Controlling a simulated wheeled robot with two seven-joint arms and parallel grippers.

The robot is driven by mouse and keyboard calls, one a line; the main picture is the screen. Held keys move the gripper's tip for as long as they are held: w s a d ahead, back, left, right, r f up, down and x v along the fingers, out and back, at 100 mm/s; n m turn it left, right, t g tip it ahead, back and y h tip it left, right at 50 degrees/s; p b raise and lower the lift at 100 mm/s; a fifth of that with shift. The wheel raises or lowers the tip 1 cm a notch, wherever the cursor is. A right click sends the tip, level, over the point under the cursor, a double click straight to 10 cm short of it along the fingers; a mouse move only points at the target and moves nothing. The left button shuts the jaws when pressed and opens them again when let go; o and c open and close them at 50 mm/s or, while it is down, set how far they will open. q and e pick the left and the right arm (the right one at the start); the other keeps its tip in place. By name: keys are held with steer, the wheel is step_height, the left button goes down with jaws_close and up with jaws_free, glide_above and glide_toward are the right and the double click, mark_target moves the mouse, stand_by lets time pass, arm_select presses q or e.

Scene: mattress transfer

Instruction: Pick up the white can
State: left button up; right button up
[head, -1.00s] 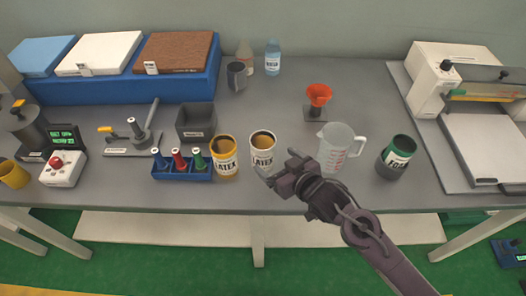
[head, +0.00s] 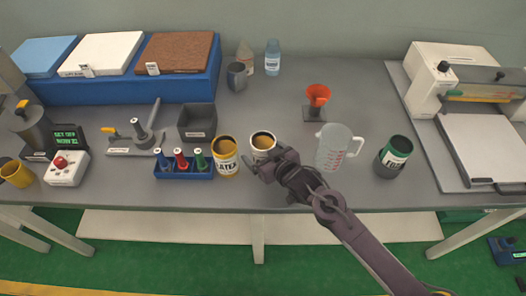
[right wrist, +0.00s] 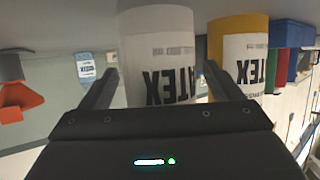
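The white can (head: 263,141), with a LATEX label and yellowish contents, stands upright on the grey table. My right gripper (head: 262,168) is at its near side and hides its lower front in the head view. In the right wrist view the picture is upside down; the white can (right wrist: 157,55) shows between the two fingers of my open right gripper (right wrist: 160,80). I cannot tell whether a finger touches it. My left gripper is not in view.
A yellow LATEX can (head: 225,158) stands close left of the white can, and a blue rack (head: 185,175) with several small bottles is further left. An orange funnel (head: 318,95) is behind.

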steer(key=c, duration=1.3)
steer(key=shift+o, duration=0.2)
steer(key=shift+r, duration=0.2)
step_height(320, 180, up, 20)
steer(key=shift+f+b, duration=0.2)
steer(key=shift+b, duration=0.25)
stand_by(0.4)
